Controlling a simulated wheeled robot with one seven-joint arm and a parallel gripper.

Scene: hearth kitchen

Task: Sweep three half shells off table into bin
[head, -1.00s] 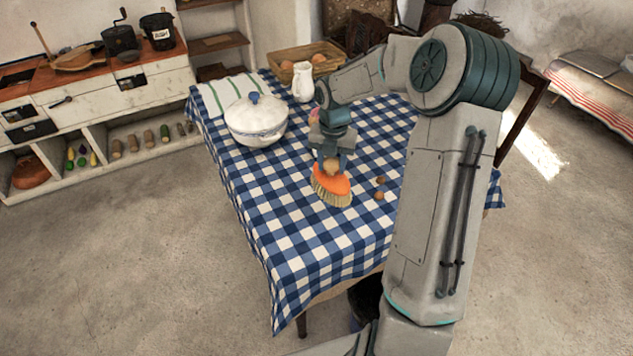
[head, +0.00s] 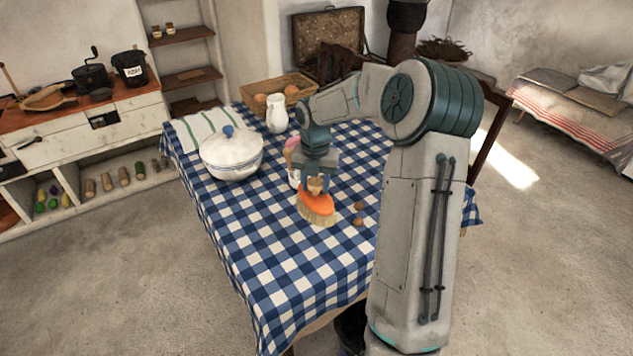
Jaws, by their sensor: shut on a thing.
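My gripper (head: 315,186) is shut on the handle of a brush (head: 317,204) with an orange top and pale bristles. The brush is at the tabletop, bristles down; I cannot tell whether they touch the cloth. Two small brown half shells (head: 358,206) (head: 357,221) lie on the checked table (head: 265,265), just right of the brush and apart from it. I cannot make out a third shell. A dark object (head: 350,330), partly hidden by my arm, shows below the table's front edge; I cannot tell whether it is the bin.
A white lidded tureen (head: 232,158), a white jug (head: 277,114), a striped towel (head: 205,128) and a basket (head: 275,98) stand toward the back of the table. A pink-topped item (head: 292,146) is close behind my gripper. The front left of the table is clear.

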